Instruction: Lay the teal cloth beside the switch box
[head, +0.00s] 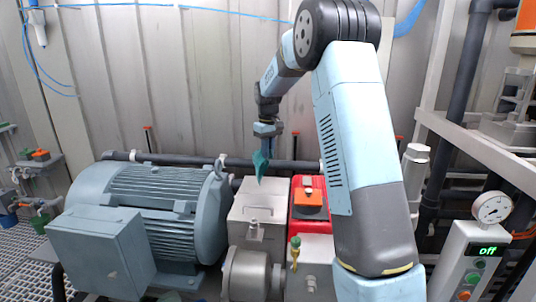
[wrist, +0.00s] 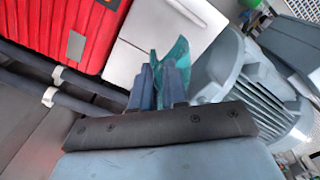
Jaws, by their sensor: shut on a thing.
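My gripper (head: 264,148) points down in the head view, above a light grey metal box (head: 258,207). It is shut on the teal cloth (head: 261,166), which hangs folded below the fingers. The wrist view shows the cloth (wrist: 178,52) between and beyond the two dark fingertips (wrist: 160,78). The cloth is held clear of the box top as far as I can see. A grey box with a green "off" display (head: 473,258) stands at the lower right. I cannot tell for certain which box is the switch box.
A large grey motor (head: 160,212) stands left of the metal box. A red case (head: 308,216) with an orange part on top stands right of it, also seen in the wrist view (wrist: 72,35). A dark pipe (head: 190,160) runs along the wall behind. My arm hides part of the right side.

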